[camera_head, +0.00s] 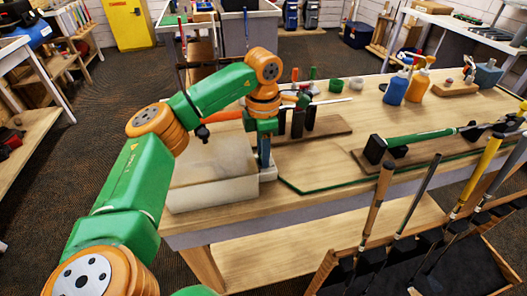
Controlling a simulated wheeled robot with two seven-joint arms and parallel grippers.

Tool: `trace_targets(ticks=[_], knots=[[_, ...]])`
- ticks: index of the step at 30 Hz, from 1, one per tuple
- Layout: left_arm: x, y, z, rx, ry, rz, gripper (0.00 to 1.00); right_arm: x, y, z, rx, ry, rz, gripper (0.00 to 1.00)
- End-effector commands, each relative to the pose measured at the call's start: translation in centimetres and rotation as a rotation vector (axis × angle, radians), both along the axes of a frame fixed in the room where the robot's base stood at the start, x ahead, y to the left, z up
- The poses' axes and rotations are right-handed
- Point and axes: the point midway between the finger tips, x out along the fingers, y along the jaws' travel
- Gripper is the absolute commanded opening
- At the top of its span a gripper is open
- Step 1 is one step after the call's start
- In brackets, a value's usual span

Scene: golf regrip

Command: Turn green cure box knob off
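A pale box (212,188) with a cloudy, tan-tinted top stands at the front left corner of the workbench; it looks like the cure box. I cannot make out a green knob on it. My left arm reaches in from the left over the box. My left gripper (264,160) points down at the right end of the box, close beside it. I cannot tell whether it touches anything, or whether its fingers are apart. The arm and gripper hide part of the box. My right gripper is not in view.
The wooden workbench (330,171) carries blue (395,88) and orange (418,85) bottles and small cups at the back. A green-shafted club (425,137) rests in holders at right. A rack of clubs (375,205) stands in front. The bench middle is fairly clear.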

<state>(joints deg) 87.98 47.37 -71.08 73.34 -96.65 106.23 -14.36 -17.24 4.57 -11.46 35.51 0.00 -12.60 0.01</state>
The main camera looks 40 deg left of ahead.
Motion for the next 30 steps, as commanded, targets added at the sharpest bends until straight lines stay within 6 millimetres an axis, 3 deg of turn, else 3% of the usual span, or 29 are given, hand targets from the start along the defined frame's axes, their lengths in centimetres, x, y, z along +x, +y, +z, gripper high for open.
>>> trace_targets(ticks=[3, 8, 15, 24, 25, 28, 30], knots=[[0.0, -0.1, 0.0, -0.002, 0.002, -0.002, 0.0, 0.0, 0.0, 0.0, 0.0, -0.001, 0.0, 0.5], [0.0, -0.1, 0.2, -0.002, 0.003, 0.038, 0.0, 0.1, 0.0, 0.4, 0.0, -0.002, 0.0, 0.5], [0.0, -0.1, 0.2, -0.002, 0.003, 0.353, 0.0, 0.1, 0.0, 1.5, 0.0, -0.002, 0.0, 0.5], [0.0, 0.0, 0.0, -0.003, 0.0, 0.388, 0.0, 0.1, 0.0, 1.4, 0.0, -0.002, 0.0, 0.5], [0.0, -0.1, 0.0, -0.003, 0.0, 0.388, 0.38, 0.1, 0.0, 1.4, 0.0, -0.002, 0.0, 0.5], [0.0, -0.1, 0.0, -0.003, 0.0, 0.387, 0.63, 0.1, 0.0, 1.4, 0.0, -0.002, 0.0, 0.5], [0.0, -0.1, 0.0, -0.002, 0.0, 0.386, 0.63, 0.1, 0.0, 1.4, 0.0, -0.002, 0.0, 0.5]])
